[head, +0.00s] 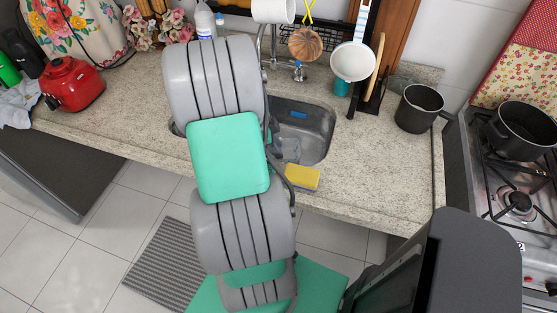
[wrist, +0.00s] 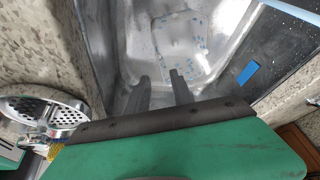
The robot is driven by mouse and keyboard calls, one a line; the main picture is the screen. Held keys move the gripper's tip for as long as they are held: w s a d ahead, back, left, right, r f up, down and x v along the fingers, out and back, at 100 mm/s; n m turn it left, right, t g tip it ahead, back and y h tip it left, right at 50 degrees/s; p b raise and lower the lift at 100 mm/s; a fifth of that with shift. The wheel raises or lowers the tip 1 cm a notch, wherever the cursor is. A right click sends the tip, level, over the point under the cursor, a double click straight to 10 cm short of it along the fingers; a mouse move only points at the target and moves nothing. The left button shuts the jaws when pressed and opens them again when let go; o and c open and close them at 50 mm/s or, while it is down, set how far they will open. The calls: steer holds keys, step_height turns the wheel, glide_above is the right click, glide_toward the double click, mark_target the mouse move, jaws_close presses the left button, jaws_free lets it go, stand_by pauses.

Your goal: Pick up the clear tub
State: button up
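A clear, see-through tub with small blue marks (wrist: 182,42) appears to lie in the metal sink in the wrist view. Its outline blends with the shiny steel, so its exact edges are hard to tell. My gripper (wrist: 160,78) points down into the sink with its two dark fingers apart and nothing visible between them. The fingertips are at the near side of the tub; I cannot tell whether they touch it. In the head view my arm hides the gripper and the tub, and only the right part of the sink (head: 318,138) shows.
A blue piece (wrist: 248,74) lies right of the tub. A perforated metal item (wrist: 45,112) is at the left in the wrist view. A yellow sponge (head: 302,178) lies on the counter's front edge. A dark pot (head: 418,108) stands right; a faucet (head: 270,45) rises behind the sink.

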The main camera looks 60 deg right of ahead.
mark_target(286, 161)
steer(key=p+x, duration=0.1)
steer(key=x, duration=0.7)
steer(key=shift+d+f, duration=0.15)
steer(key=shift+f, duration=0.3)
steer(key=shift+f+b, duration=0.2)
steer(key=shift+b, duration=0.1)
steer(key=shift+c, duration=0.6)
jaws_close()
stand_by(0.9)
